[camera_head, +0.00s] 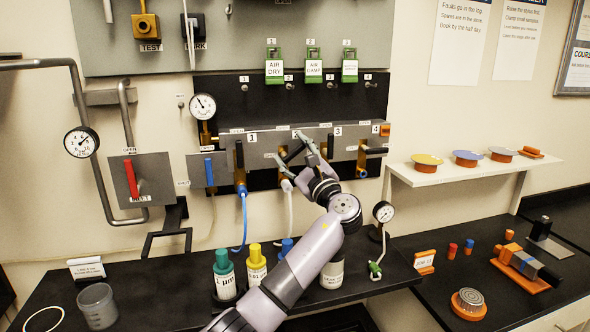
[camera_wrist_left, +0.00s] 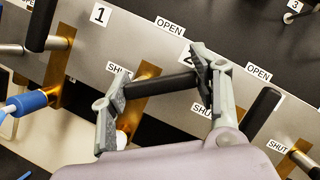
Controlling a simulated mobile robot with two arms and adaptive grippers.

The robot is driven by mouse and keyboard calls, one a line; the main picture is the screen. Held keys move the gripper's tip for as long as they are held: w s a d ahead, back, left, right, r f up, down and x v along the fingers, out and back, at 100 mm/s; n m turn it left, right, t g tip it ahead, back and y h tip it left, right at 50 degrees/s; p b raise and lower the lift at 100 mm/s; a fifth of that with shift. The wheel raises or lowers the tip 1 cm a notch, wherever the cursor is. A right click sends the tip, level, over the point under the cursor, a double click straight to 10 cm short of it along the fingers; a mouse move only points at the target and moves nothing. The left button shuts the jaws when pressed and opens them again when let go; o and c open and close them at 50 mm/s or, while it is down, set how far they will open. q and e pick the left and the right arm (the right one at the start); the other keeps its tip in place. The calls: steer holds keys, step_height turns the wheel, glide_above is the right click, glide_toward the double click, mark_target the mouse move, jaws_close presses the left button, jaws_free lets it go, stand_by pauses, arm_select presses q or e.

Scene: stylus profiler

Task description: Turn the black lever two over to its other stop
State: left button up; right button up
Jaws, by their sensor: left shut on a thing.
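Black lever two (camera_wrist_left: 160,84) is on the grey valve panel (camera_head: 268,141), on a brass fitting beside the label 2. In the left wrist view it lies between the two fingers of my left gripper (camera_wrist_left: 160,96), which is shut on it, one finger at each end. My right gripper is not in view.
Lever one (camera_head: 239,155) and lever three (camera_head: 330,146) stand upright close on either side; lever four (camera_head: 376,150) lies sideways. A gauge (camera_head: 203,106) is at upper left. Bottles (camera_head: 224,272) and a small gauge (camera_head: 383,212) stand on the dark bench below.

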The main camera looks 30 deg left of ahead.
arm_select(q)
steer(key=n+b, duration=0.1)
steer(key=n, duration=0.1)
steer(key=n+g+b, duration=0.1)
steer(key=shift+s+a+n+g, duration=0.1)
steer(key=shift+s+n+g, duration=0.05)
steer(key=shift+n+g, duration=0.2)
steer(key=shift+s+a+r+n+g+h+b, duration=0.15)
steer(key=shift+n+g+h+b, duration=0.3)
steer(key=shift+n, duration=0.6)
steer(key=n, duration=0.2)
steer(key=n+b, duration=0.1)
steer(key=shift+s+a+r+n+g+h, duration=0.2)
steer(key=shift+s+n+g+h, duration=0.05)
steer(key=shift+n+g, duration=0.05)
steer(key=shift+s+a+n+g+h, duration=0.15)
steer(key=shift+n+g+h, duration=0.2)
steer(key=shift+n, duration=0.75)
steer(key=shift+b, duration=0.3)
steer(key=o, duration=1.2)
steer(key=v, duration=1.2)
steer(key=shift+s+r, duration=0.1)
steer(key=shift+r, duration=0.05)
